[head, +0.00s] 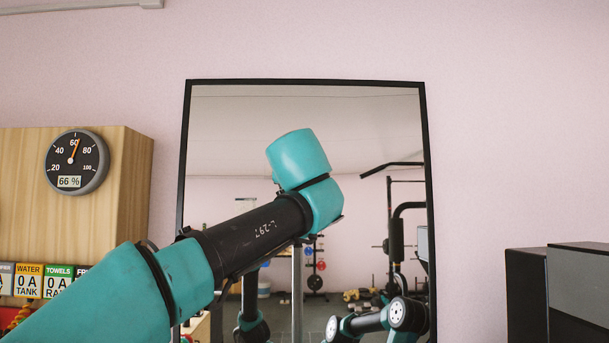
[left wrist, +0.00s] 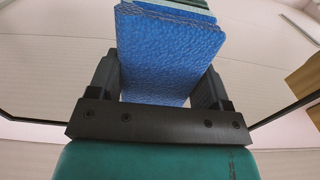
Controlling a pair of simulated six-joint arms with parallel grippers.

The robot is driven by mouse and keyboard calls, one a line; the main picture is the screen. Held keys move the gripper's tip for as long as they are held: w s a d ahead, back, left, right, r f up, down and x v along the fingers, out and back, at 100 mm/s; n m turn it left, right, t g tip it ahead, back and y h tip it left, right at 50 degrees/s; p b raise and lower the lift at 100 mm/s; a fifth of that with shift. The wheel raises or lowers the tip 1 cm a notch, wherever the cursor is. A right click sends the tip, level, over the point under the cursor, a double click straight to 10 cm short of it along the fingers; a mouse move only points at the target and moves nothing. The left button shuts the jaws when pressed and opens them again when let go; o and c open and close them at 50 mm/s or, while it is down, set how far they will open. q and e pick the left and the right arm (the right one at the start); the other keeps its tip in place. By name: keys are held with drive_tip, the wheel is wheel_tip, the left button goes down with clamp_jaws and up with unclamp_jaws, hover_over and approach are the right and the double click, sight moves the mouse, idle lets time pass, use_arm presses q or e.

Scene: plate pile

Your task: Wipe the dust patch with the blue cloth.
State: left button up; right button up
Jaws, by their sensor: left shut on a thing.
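The blue cloth (left wrist: 168,50) is a thick, textured blue pad in the left wrist view, with a paler layered edge at its top. My left gripper (left wrist: 157,78) is shut on it, with one dark finger at each side. In the head view my left arm reaches up from the lower left in front of a black-framed mirror (head: 360,120); its teal wrist hides the gripper and the cloth there. I cannot make out a dust patch in either view. My right gripper is not in view.
A wooden cabinet (head: 128,190) with a round dial gauge (head: 76,162) stands at the left, with label cards (head: 58,280) below. Dark boxes (head: 525,295) stand at the lower right. The mirror reflects gym equipment and robot arm parts. The pink wall right of it is bare.

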sight(267, 175)
use_arm(q)
drive_tip(key=shift+a, duration=0.1)
drive_tip(key=shift+a, duration=1.7)
drive_tip(key=shift+s+a, duration=0.2)
drive_tip(key=shift+a, duration=1.65)
drive_tip(key=s, duration=0.6)
drive_tip(key=shift+d, duration=0.2)
